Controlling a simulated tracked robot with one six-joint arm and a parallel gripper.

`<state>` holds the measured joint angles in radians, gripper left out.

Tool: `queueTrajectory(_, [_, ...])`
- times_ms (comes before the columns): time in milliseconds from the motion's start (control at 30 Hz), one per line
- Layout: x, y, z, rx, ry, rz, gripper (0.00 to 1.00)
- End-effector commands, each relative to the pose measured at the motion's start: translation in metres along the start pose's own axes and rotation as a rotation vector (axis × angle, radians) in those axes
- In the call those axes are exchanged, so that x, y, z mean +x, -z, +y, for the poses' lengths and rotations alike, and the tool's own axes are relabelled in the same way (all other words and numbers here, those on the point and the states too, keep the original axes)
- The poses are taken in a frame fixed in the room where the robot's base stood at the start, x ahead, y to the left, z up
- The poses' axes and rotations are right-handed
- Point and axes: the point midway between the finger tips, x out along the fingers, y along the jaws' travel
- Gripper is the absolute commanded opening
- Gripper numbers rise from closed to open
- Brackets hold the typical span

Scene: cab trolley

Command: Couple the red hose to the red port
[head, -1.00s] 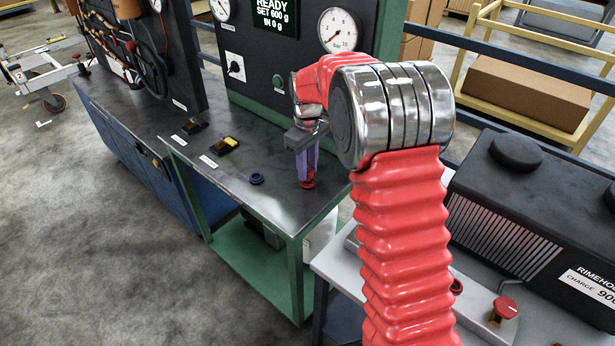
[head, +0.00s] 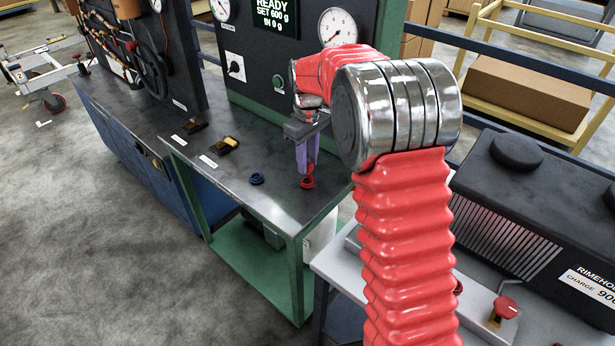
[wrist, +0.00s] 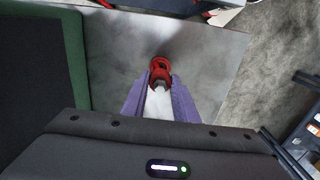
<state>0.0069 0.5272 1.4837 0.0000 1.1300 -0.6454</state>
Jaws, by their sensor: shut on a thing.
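My gripper (head: 307,172), with purple fingers, is over the green-legged bench near its front right edge. It is shut on a red fitting (head: 307,182), which I take to be the red hose's end. In the wrist view the red fitting (wrist: 160,66) shows a ring with an opening just beyond the fingertips (wrist: 158,85), and a white piece lies between the fingers. I cannot tell whether the fitting still touches the bench top. A small dark red round part (head: 458,287), perhaps the red port, is mostly hidden behind my arm on the grey trolley.
A blue ring fitting (head: 257,178) sits on the bench top (head: 225,175), left of my gripper. The grey trolley at right carries a black unit (head: 530,190) and a red valve knob (head: 505,307). A gauge panel (head: 285,50) stands behind.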

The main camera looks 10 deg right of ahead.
Motion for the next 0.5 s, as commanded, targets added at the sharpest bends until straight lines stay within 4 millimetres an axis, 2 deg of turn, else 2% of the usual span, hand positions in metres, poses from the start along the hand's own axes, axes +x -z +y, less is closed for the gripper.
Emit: queueTrajectory(500, [-0.014,0.000,0.000,0.000,0.000,0.000,0.00])
